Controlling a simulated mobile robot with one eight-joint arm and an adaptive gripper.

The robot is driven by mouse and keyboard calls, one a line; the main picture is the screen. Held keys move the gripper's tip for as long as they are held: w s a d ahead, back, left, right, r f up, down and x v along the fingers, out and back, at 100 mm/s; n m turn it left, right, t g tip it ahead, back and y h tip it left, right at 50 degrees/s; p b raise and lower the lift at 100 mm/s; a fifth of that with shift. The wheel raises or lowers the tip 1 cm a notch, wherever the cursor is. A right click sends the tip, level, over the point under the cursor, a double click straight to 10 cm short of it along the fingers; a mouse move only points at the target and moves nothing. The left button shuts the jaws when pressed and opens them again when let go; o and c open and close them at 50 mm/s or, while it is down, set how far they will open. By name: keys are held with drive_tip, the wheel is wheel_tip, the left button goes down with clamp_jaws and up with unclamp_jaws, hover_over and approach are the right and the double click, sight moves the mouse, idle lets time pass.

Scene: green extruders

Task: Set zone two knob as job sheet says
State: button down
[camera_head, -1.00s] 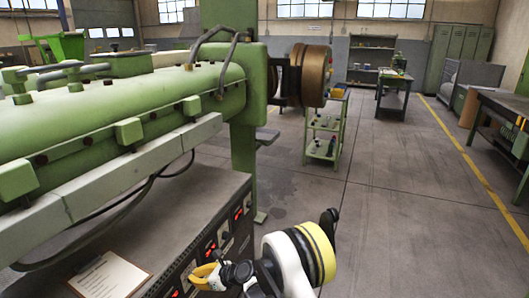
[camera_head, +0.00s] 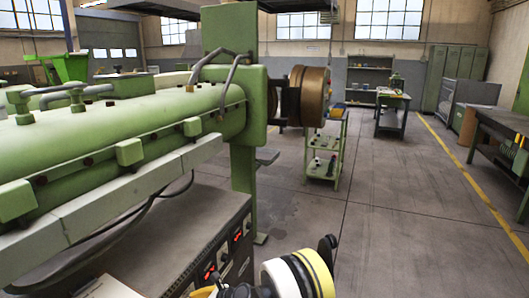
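The control cabinet (camera_head: 186,226) stands below the green extruder barrel, with its front panel facing right. The panel carries red lit displays (camera_head: 237,236) and small dark knobs; I cannot read which is zone two. The job sheet (camera_head: 107,288) lies on the cabinet top at the bottom edge, mostly cut off and unreadable.
The green extruder (camera_head: 120,130) spans the left above the cabinet, with a bronze-coloured round head (camera_head: 312,96) at its end. A green trolley (camera_head: 325,155) stands behind. A workbench (camera_head: 505,135) is at right. The floor (camera_head: 400,230) at centre right is clear.

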drive_tip(key=shift+w+d, duration=0.35)
drive_tip(key=shift+w, duration=0.45)
idle(0.6)
drive_tip(key=shift+w+r, duration=0.1)
drive_tip(key=shift+r, duration=0.2)
drive_tip(key=s+d, duration=0.2)
drive_tip(key=d, duration=0.3)
drive_tip(key=shift+s+d, duration=0.15)
drive_tip(key=shift+d, duration=0.15)
drive_tip(key=shift+w+a+f+m+g+y, duration=0.1)
drive_tip(key=shift+w+a+m+g+y, duration=0.25)
drive_tip(key=shift+a+m+g, duration=0.4)
drive_tip(key=shift+w+a+r+m+g+y, duration=0.1)
drive_tip(key=shift+w+a+m+g+y, duration=0.3)
drive_tip(key=shift+a, duration=0.7)
drive_tip(key=shift+w+a+f+m+g+y, duration=0.15)
drive_tip(key=shift+w+a+m+g, duration=0.45)
drive_tip(key=shift+a, duration=0.3)
